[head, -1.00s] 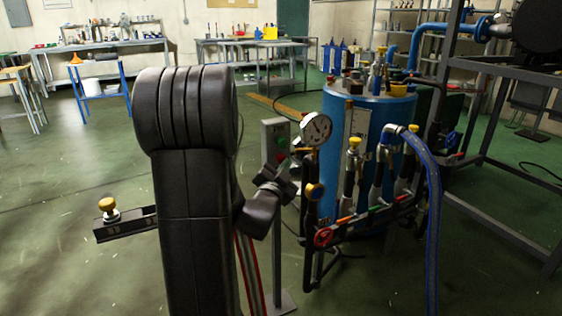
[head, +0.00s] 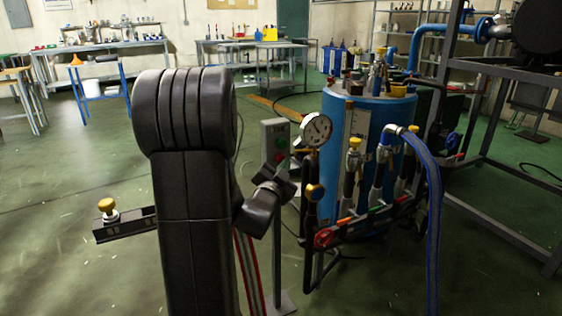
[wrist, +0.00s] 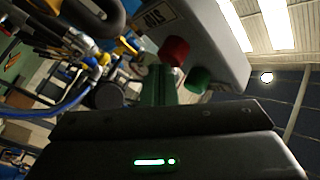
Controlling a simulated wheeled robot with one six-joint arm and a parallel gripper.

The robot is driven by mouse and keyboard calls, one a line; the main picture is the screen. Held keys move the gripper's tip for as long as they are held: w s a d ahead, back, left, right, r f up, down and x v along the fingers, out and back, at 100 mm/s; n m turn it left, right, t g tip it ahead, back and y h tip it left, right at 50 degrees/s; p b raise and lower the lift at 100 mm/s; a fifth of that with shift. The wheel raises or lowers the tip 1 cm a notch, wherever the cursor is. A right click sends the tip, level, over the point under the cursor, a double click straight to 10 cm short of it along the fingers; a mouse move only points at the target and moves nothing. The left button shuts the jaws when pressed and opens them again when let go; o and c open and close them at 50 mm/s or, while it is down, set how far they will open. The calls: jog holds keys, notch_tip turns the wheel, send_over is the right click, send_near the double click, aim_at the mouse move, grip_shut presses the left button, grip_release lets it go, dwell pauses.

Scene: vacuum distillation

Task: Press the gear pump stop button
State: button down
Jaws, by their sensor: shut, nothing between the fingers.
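The grey button box (head: 275,131) stands on a post, right of my arm in the head view. It carries a green button (head: 282,143) with a red button (head: 280,156) below it. My gripper (head: 283,168) is just below and in front of the red button in the head view, and its fingertips are hard to make out there. In the wrist view the box (wrist: 213,35) appears tilted, with the red button (wrist: 175,50) and the green button (wrist: 197,80) close beyond my shut, empty fingers (wrist: 158,85). I cannot tell whether they touch the red button.
A pressure gauge (head: 317,130) and a blue tank (head: 370,112) with pipes, valves and a blue hose (head: 431,200) stand close on the right. A red valve wheel (head: 323,238) is low beside the post. Open green floor (head: 70,200) lies to the left.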

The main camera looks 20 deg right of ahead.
jog(key=shift+s+b, duration=0.45)
jog(key=shift+s, duration=0.15)
jog(key=shift+s, duration=0.1)
jog(key=s, duration=0.2)
jog(key=s+b, duration=0.1)
jog(key=s, duration=0.1)
jog(key=s+b, duration=0.1)
jog(key=s, duration=0.1)
jog(key=shift+d, duration=0.25)
jog(key=shift+w, duration=0.15)
